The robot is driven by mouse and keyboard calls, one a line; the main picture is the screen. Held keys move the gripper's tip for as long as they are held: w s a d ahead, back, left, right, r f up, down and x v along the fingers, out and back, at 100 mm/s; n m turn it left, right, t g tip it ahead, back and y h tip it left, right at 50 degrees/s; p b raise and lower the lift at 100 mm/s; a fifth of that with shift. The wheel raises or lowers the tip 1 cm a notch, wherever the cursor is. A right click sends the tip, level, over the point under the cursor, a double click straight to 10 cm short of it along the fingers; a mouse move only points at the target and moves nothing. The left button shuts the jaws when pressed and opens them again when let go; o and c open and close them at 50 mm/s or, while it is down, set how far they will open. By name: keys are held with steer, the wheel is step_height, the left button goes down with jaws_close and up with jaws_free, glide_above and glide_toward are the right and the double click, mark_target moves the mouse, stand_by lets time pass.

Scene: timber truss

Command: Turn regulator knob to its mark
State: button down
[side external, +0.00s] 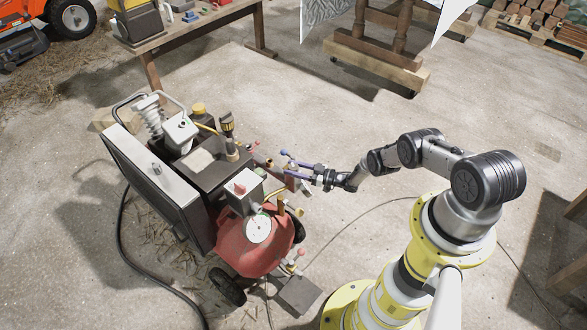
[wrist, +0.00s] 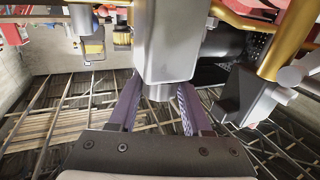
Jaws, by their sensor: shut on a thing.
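My gripper (side external: 287,162) reaches in from the right to the near side of the compressor (side external: 200,185). In the wrist view its two purple fingers (wrist: 159,86) stand on either side of a grey block with a short round end, which I take for the regulator knob (wrist: 158,93). The gripper is shut on it. The finger contact is partly hidden behind the grey block (wrist: 170,45). The knob's mark and its turn angle cannot be made out in either view.
A red tank (side external: 250,252) with a white dial gauge (side external: 258,229) sits below and left of my gripper. Brass pipes (wrist: 285,45) and fittings are close on the right in the wrist view. A wooden bench (side external: 185,30) stands behind. The floor between is open.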

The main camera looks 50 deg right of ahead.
steer(key=shift+r, duration=0.1)
steer(key=shift+c, duration=1.7)
jaws_free()
steer(key=v, duration=1.3)
steer(key=shift+s+d, duration=0.2)
steer(key=shift+s, duration=0.2)
